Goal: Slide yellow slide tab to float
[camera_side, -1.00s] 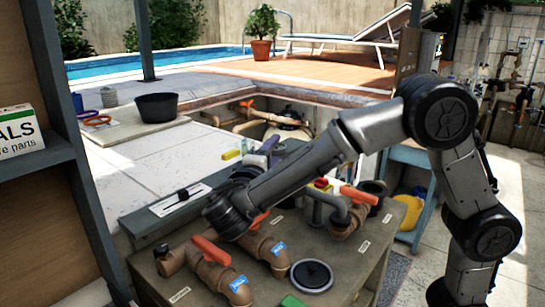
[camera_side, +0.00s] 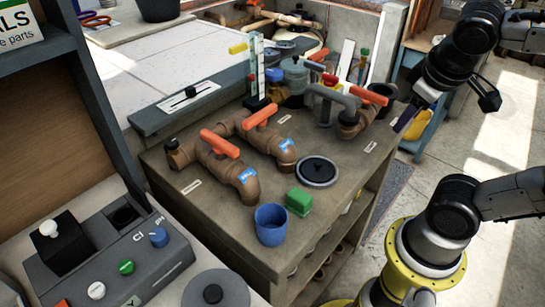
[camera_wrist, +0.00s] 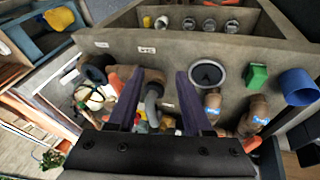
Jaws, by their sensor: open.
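A small yellow tab (camera_side: 237,47) shows near the upper left of a clear upright gauge tube (camera_side: 257,70) at the bench's back. Whether the tab touches the tube is hard to tell. The float inside the tube is too small to make out. The yellow tab cannot be made out in the wrist view.
Orange-handled pipes (camera_side: 221,144) stand along the bench's middle and a grey bent pipe (camera_side: 330,98) stands toward its right. A black round lid (camera_side: 318,171), green block (camera_side: 299,201) and blue cup (camera_side: 271,224) lie in front. A black slider on a white plate (camera_side: 188,95) is at left.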

